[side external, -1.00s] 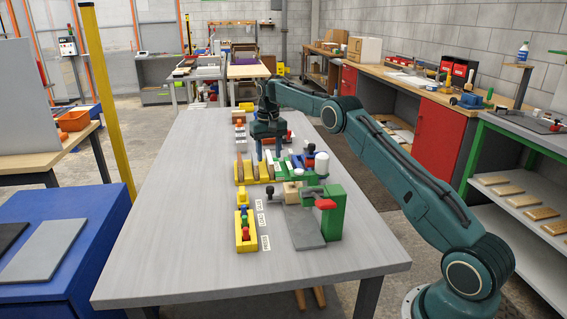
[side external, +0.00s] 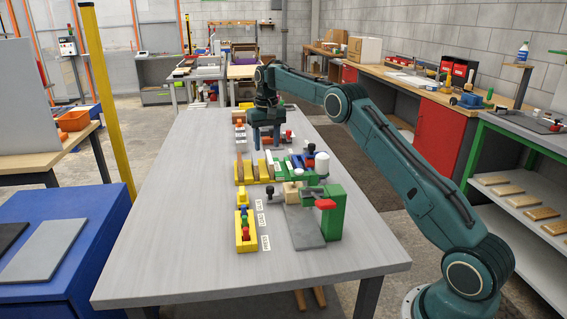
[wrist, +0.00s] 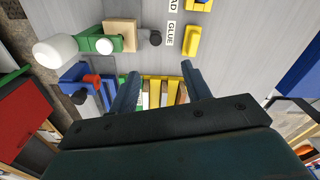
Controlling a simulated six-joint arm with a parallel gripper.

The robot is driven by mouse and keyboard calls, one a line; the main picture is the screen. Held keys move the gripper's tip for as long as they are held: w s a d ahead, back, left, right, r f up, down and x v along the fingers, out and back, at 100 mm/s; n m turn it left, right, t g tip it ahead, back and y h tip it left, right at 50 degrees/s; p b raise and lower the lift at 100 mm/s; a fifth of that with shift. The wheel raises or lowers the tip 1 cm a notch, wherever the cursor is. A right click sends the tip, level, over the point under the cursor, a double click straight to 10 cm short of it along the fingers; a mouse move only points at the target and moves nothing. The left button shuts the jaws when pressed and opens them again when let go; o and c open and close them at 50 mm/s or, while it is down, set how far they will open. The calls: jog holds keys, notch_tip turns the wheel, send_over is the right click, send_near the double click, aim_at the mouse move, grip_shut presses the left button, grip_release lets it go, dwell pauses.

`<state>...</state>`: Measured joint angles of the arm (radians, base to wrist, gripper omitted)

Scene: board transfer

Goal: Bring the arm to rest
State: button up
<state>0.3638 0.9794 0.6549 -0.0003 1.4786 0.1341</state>
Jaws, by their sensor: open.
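My gripper (side external: 266,142) hangs from my teal arm above the far half of the grey table (side external: 178,215). Its two blue fingers point down and are apart, with nothing between them. In the wrist view my gripper (wrist: 160,85) is also open and empty. Below it stands a yellow rack (side external: 240,173) holding upright wooden boards (side external: 262,170). The rack shows between and beyond the fingers in the wrist view (wrist: 160,80). The fingertips are near the height of the board tops or above; the exact gap cannot be told.
A green fixture with a red handle (side external: 333,210), a grey plate (side external: 303,228) and a yellow holder with coloured pieces (side external: 245,230) stand nearer the camera. A white-topped cylinder (side external: 321,163) stands right of the rack. The table's left side is clear.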

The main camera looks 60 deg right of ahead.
jog(key=s+a+r+n+t, duration=0.3)
jog(key=s+a+r, duration=1.2)
jog(key=s+r, duration=0.2)
jog(key=s+a+f+n, duration=0.1)
jog(key=s+a+f, duration=0.1)
jog(key=s, duration=0.6)
jog(key=s+a+f+n+t, duration=0.1)
jog(key=s+a+f, duration=0.2)
jog(key=s, duration=0.5)
jog(key=s+a+f+t, duration=0.1)
jog(key=s+a+f, duration=0.1)
jog(key=s, duration=0.7)
jog(key=shift+a+f+n, duration=0.25)
jog(key=shift+a+n, duration=0.15)
